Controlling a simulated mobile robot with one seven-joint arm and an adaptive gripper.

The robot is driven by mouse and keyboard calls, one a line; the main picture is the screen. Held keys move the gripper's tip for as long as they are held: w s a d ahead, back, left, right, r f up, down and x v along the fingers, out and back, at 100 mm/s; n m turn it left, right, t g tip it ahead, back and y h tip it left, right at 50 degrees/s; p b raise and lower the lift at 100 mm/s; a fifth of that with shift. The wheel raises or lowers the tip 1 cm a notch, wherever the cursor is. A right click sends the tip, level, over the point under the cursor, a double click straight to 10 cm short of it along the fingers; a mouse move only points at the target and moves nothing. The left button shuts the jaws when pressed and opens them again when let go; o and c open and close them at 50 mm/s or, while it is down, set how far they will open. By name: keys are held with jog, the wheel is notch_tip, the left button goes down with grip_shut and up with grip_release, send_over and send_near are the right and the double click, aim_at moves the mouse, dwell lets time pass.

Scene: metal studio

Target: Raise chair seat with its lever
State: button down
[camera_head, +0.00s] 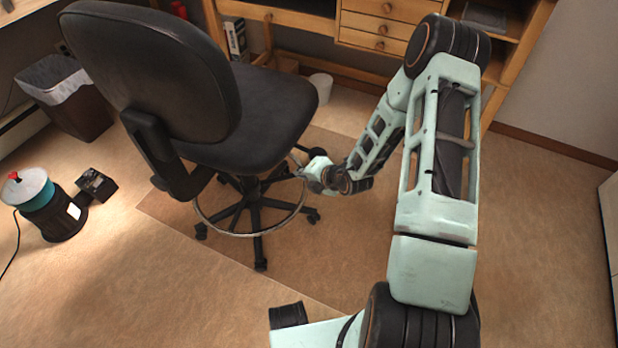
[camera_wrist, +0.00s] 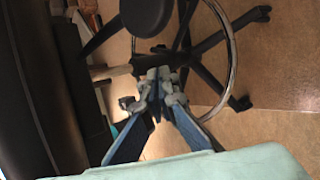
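The black office chair (camera_head: 262,112) stands at the left centre, its backrest towards me. My gripper (camera_head: 303,171) is low at the right side of the chair, just below the seat edge. In the wrist view my gripper (camera_wrist: 158,77) has its two fingertips close together, with nothing clearly seen between them. The chair's dark seat (camera_wrist: 35,85) fills the left of that view, and the foot ring (camera_wrist: 233,60) and base legs lie beyond the fingertips. I cannot make out the lever for sure in either view, nor whether the fingertips touch it.
A wooden desk with drawers (camera_head: 378,26) stands behind the chair, with a white bin (camera_head: 321,86) by it. A dark waste bin (camera_head: 70,98) and a round teal-and-black device (camera_head: 46,205) are at the left. The floor at the right is clear.

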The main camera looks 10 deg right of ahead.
jog(key=shift+w+d+r, duration=0.2)
jog(key=shift+d+r, duration=0.15)
jog(key=shift+d, duration=0.2)
jog(key=shift+w+d+r, duration=0.25)
jog(key=shift+d+r, duration=0.1)
jog(key=shift+d, duration=0.25)
jog(key=shift+w+d+r, duration=0.2)
jog(key=shift+d+r, duration=0.15)
jog(key=shift+d, duration=0.2)
jog(key=shift+d+r, duration=0.1)
jog(key=shift+r, duration=0.1)
